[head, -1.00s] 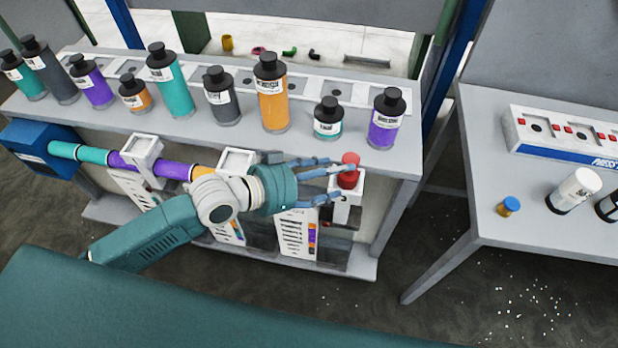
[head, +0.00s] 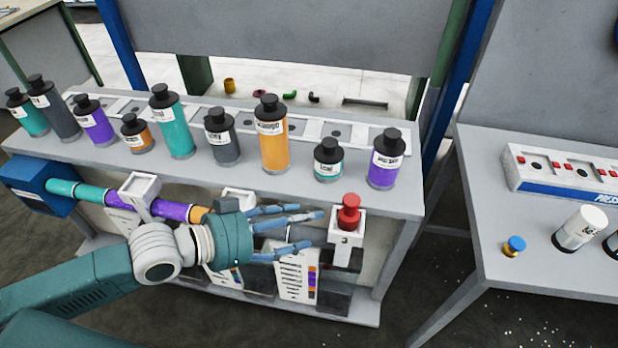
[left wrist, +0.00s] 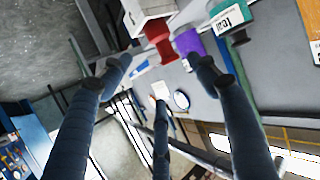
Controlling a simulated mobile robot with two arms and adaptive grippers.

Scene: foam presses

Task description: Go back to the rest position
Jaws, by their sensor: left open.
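My left gripper (head: 300,230) is in front of the shelf bench, its fingers spread and empty, pointing right. A red knob (head: 349,212) stands on a white block marked 3 (head: 346,240), to the right of the fingertips with a gap between. In the left wrist view the red knob (left wrist: 158,42) shows above and between the open fingers (left wrist: 155,75), apart from them. My right gripper is not in view.
Several bottles in teal, grey, purple and orange (head: 273,135) stand along the bench top (head: 290,181). A second table (head: 540,235) at right holds a white panel (head: 575,168), a white cylinder (head: 580,228) and a small blue-capped piece (head: 514,245). Dark floor lies between.

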